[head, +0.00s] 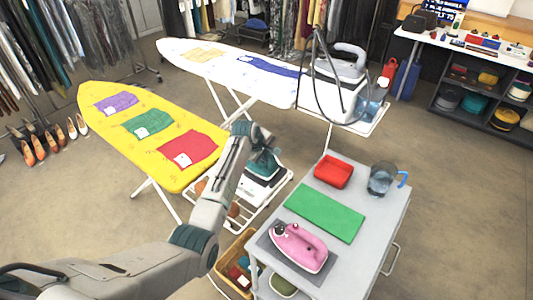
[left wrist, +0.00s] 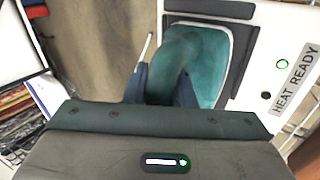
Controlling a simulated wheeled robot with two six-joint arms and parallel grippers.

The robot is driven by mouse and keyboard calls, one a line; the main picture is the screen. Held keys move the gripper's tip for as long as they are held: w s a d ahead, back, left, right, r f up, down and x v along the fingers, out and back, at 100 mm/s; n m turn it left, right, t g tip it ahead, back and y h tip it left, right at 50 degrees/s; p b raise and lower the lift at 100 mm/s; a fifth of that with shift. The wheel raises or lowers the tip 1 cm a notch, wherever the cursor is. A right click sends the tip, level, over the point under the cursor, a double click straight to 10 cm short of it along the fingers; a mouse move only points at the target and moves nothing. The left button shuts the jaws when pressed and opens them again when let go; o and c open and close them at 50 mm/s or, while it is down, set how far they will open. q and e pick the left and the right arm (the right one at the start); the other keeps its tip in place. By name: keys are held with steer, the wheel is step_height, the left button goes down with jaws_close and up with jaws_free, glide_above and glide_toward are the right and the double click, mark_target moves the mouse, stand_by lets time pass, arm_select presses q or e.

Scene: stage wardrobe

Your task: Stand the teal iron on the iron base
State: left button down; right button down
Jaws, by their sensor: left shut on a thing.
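The teal iron (head: 264,167) is at the end of my left arm in the head view. My left gripper (head: 262,152) is shut on its handle from above. In the left wrist view the fingers of the gripper (left wrist: 160,88) sit on either side of the teal handle, and the iron's body (left wrist: 212,62) shows beside it. The white iron base (left wrist: 283,25), marked HEAT READY, lies under the iron, with a dark rest area around the iron. The base (head: 268,190) also shows in the head view. I cannot tell whether the iron touches it. My right gripper is out of view.
A yellow ironing board (head: 120,120) stands to the left. A grey cart (head: 345,267) at the right holds a pink iron (head: 299,247), green cloth (head: 325,212), red tray (head: 334,171) and water jug (head: 382,179). A white ironing board (head: 225,65) stands behind, with a steam station (head: 335,98).

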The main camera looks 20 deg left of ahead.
arm_select(q)
steer(key=c, duration=1.2)
jaws_free()
steer(key=shift+r, duration=0.1)
steer(key=b+v, duration=0.2)
steer(key=v, duration=1)
